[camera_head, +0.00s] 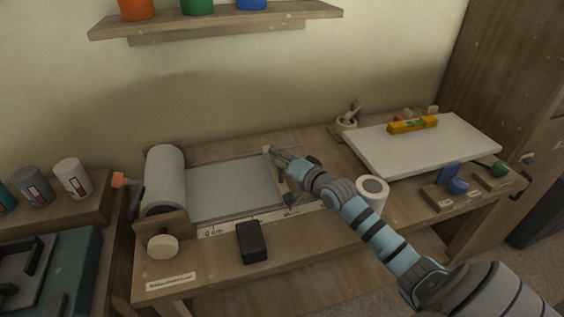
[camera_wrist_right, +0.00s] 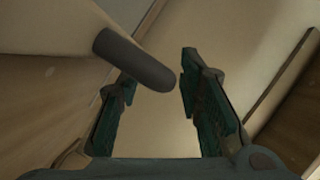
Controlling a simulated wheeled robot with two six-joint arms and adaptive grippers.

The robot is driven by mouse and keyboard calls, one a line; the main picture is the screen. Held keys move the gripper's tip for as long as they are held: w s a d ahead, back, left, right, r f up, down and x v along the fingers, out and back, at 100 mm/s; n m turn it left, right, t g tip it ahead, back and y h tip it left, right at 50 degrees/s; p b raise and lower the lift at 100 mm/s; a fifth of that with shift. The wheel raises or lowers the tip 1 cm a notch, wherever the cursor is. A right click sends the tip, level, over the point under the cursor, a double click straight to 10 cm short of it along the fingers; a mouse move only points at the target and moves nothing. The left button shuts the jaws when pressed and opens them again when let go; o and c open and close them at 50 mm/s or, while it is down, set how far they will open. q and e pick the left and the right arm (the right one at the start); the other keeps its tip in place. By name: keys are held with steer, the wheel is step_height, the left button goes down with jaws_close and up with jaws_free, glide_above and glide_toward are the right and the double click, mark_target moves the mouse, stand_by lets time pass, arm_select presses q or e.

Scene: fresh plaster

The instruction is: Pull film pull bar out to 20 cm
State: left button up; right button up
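The film roll (camera_head: 165,180) stands at the left of the table, and a pale film sheet (camera_head: 232,190) runs right from it. The pull bar (camera_head: 267,151) is at the sheet's right edge, mostly hidden by my right gripper (camera_head: 279,168). In the wrist view a dark grey rounded bar (camera_wrist_right: 135,60), seemingly the pull bar's grip, reaches across between the fingertips. The fingers of my right gripper (camera_wrist_right: 155,75) are spread, with a gap visible beside the bar. My left gripper is not in view.
A scale strip (camera_head: 238,224) marked 0 cm runs along the film's front. A black block (camera_head: 251,241) lies in front of it. A white roll (camera_head: 372,190) stands close to my right arm. A white board (camera_head: 420,148) with an orange level (camera_head: 413,124) is at right.

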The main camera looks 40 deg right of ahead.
steer(key=v, duration=0.6)
steer(key=shift+w, duration=0.1)
steer(key=shift+w, duration=0.1)
steer(key=shift+r, duration=0.1)
